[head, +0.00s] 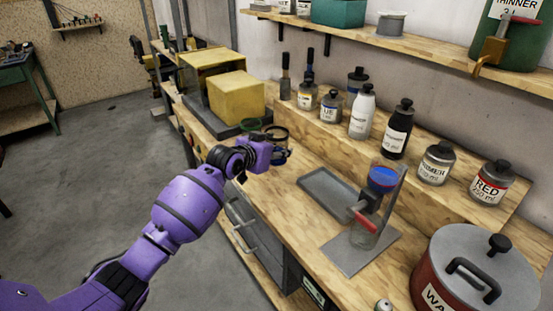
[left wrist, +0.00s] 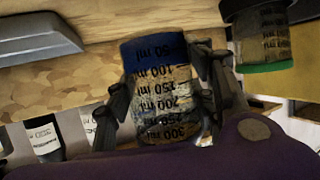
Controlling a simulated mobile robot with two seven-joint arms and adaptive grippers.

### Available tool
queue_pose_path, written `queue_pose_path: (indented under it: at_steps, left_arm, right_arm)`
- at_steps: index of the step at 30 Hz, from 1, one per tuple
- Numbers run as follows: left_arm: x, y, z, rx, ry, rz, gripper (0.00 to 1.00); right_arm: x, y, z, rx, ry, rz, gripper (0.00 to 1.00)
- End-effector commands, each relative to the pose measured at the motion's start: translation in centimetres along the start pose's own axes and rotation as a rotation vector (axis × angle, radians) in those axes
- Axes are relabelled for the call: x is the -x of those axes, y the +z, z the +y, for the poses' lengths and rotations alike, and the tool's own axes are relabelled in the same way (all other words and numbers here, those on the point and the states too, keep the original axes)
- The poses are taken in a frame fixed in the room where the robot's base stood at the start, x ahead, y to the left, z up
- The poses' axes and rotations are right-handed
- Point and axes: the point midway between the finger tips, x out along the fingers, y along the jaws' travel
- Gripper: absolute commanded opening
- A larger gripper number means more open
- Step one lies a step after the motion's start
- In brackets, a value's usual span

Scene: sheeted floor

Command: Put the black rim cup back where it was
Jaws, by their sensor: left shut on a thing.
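The black rim cup (head: 282,152) is in my left gripper (head: 271,154), near the bench's front edge in the head view. In the left wrist view the clear, graduated cup (left wrist: 162,92) lies between the two fingers of my left gripper (left wrist: 160,95), which are shut on it. A blue band fills its end by the 50 ml mark. I cannot tell whether its base touches the bench. A green rim cup (head: 249,125) stands just behind, apart from it, and shows in the left wrist view (left wrist: 262,40). My right gripper is not in view.
A grey tray (head: 328,190) lies right of the held cup on the wooden bench (head: 285,205). A stand (head: 393,200) with a blue-filled funnel is further right, beside a red pot (head: 470,275). Yellow blocks (head: 237,98) stand behind; several bottles line the raised ledge.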

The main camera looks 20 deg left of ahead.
Motion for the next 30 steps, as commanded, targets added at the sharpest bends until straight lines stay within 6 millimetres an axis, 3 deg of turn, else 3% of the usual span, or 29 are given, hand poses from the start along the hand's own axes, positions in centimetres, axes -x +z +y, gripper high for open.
queue_pose_path:
  at_steps: [6, 12, 24, 25, 28, 30]
  left_arm:
    - [-1.2, 0.8, -0.7, 0.0, -0.001, 0.001, 0.16]
    - [-2.2, 3.4, -0.7, -0.001, -0.001, 0.0, 0.16]
    - [-2.4, 3.9, -0.7, -0.001, -0.001, 0.001, 0.16]
    - [-2.4, 3.9, -0.7, -0.001, -0.001, 0.0, 0.53]
    - [-2.4, 3.9, -0.7, -0.001, -0.001, 0.0, 0.66]
    - [-2.4, 3.9, -0.7, -0.001, -0.001, 0.0, 0.69]
  right_arm:
    - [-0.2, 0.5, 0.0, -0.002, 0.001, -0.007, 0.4]
    - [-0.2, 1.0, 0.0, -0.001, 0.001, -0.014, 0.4]
    - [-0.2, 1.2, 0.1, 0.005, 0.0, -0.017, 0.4]
    - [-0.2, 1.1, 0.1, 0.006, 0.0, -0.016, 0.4]
    - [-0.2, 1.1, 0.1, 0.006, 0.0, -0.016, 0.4]
    - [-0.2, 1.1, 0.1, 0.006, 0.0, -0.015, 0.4]
